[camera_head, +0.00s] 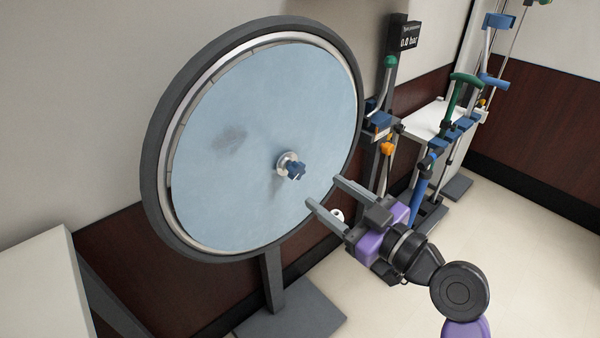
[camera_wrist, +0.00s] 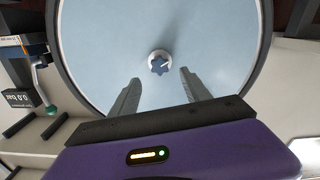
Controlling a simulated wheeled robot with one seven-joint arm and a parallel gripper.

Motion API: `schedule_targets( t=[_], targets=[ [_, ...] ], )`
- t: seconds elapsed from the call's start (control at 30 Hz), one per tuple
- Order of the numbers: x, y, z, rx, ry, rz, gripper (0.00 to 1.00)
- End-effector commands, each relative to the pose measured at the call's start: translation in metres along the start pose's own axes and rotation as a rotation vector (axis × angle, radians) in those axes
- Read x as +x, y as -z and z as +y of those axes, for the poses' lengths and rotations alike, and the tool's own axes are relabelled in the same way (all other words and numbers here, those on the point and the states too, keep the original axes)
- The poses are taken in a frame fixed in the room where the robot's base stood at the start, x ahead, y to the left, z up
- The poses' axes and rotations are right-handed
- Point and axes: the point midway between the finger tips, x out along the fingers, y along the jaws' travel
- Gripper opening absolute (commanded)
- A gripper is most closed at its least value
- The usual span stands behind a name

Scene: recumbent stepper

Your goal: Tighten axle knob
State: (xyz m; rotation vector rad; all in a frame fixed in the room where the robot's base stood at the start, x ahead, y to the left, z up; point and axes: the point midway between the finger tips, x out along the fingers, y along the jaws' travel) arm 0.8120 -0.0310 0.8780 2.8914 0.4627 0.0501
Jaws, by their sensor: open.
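The axle knob (camera_head: 296,172) is a small blue lobed knob. It sits on a pale round hub (camera_head: 284,160) at the middle of a large wheel with a light blue disc (camera_head: 250,110). In the wrist view the knob (camera_wrist: 159,66) shows above and between my fingertips, with a white line on its face. My gripper (camera_head: 322,190) is open and empty. In the head view its two grey fingers point toward the wheel, to the lower right of the knob, and look apart from it. Nothing hides the knob.
A dark tyre (camera_head: 152,180) rings the disc, on a grey post and foot (camera_head: 290,315). To the right stands a frame with a gauge display (camera_head: 410,38), green and blue handles (camera_head: 462,82) and an orange knob (camera_head: 387,149). A pale surface (camera_head: 40,285) is at lower left.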

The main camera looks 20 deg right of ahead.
Motion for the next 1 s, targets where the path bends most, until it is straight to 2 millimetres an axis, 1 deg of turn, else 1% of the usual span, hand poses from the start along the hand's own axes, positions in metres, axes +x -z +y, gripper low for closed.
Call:
schedule_targets(
  t=[0.13,0.4,0.5,0.6,0.7,0.93,0.97,1.0],
  targets=[
    [0.012,0.001,0.000,-0.011,0.001,0.001,0.56],
    [0.053,0.001,0.001,-0.010,-0.001,0.000,0.56],
    [0.065,0.001,0.001,-0.010,-0.002,0.001,0.56],
    [0.073,0.000,0.000,-0.009,-0.001,0.000,0.56],
    [0.077,0.000,0.001,-0.008,-0.003,0.000,0.56],
    [0.077,0.000,0.001,-0.008,-0.003,0.000,0.56],
    [0.077,0.000,0.001,-0.008,-0.003,0.000,0.54],
    [0.077,0.000,0.001,-0.008,-0.003,0.000,0.46]
  ],
)
